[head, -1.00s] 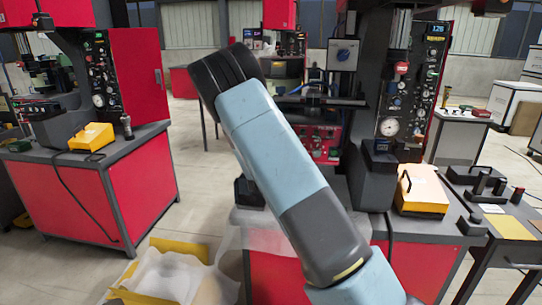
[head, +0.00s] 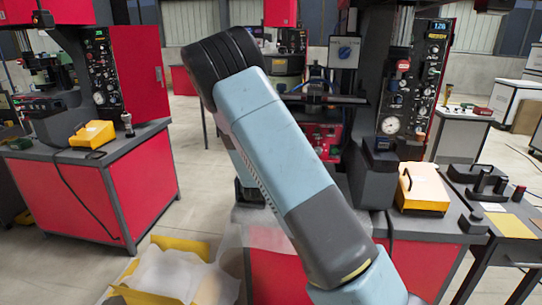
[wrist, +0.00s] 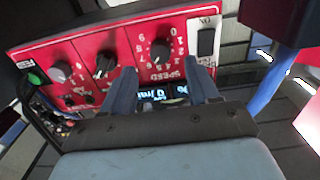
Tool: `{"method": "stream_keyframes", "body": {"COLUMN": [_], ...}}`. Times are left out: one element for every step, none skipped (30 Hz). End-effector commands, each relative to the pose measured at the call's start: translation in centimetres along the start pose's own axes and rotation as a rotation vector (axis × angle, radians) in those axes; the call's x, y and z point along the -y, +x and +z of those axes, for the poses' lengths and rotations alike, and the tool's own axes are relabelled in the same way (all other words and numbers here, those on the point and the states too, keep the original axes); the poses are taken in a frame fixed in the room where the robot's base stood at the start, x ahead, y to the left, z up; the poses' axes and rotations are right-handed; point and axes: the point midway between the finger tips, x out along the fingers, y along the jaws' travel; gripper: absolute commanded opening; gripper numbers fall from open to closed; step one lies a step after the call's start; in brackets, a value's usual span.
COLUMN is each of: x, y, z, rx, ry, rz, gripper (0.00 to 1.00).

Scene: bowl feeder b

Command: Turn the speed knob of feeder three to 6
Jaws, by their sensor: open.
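In the wrist view a red control panel fills the upper middle. Its black speed knob (wrist: 160,50), beside the word SPEED, has a ring of white numbers around it. I cannot read the knob's pointer setting for sure. My gripper (wrist: 163,72) is open, with one dark finger on either side below the knob, and nothing is between the fingers. The fingers look apart from the knob. In the head view my arm hides the gripper, and part of a red panel (head: 327,142) shows beside it. I cannot read a feeder number.
Two more knobs, one black (wrist: 105,65) and one grey (wrist: 61,71), sit left of the speed knob. A black ON switch (wrist: 206,42) is at its right, and a lit display (wrist: 160,96) lies below. A yellow-topped box (head: 422,188) stands on the right bench.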

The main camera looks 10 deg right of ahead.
Motion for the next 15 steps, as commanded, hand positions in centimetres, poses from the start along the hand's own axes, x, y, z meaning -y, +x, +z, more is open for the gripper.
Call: {"method": "stream_keyframes", "body": {"x": [0.0, 0.0, 0.1, 0.1, 0.1, 0.0, 0.0, 0.0, 0.1, 0.1, 0.0, 0.0, 0.0, 0.0, 0.0], "y": [-1.1, -1.7, -2.5, -3.1, -3.6, -4.2, -4.7, -5.2, -5.7, -6.0, -6.3, -6.7, -6.9, -7.1, -7.3], "z": [0.0, 0.0, 0.0, 0.0, 0.0, 0.1, 0.1, 0.1, 0.1, 0.1, 0.1, 0.1, 0.1, 0.1, 0.1], "rx": [0.0, 0.002, 0.001, 0.001, 0.001, 0.002, 0.002, 0.001, 0.001, 0.001, 0.002, 0.001, 0.001, 0.0, 0.0], "ry": [0.001, 0.0, 0.0, 0.0, 0.0, 0.0, -0.001, -0.001, -0.001, -0.001, -0.001, -0.001, -0.001, -0.001, -0.001], "rz": [0.0, -0.001, -0.002, -0.002, -0.001, -0.001, -0.001, -0.001, -0.002, -0.001, -0.001, 0.0, 0.0, 0.001, 0.001], "gripper": [0.6, 0.6, 0.6, 0.6, 0.6, 0.6, 0.6, 0.6, 0.6, 0.6, 0.6, 0.6, 0.6, 0.6, 0.6]}}
